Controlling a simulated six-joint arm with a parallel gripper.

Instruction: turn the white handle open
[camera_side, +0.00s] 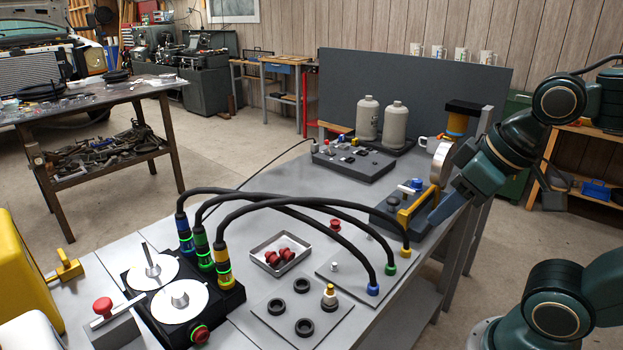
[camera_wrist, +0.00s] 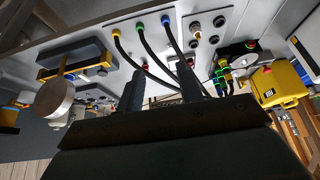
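A second white bar (camera_side: 110,318) sits by a red knob (camera_side: 102,306) on a grey box at the front left. I cannot tell which one the task means. My gripper (camera_side: 440,212) is at the right, by the yellow bar's block. In the wrist view my gripper's two fingers (camera_wrist: 159,78) stand well apart, with nothing held between them. The yellow bar (camera_wrist: 62,73) is to their left there.
Black hoses (camera_side: 290,190) arch from a device with two white discs (camera_side: 180,300) to coloured plugs on a plate. A metal tray (camera_side: 280,258) holds red knobs. A silver disc (camera_side: 440,162) stands close to my arm. Some bare grey table (camera_side: 255,195) lies behind the hoses.

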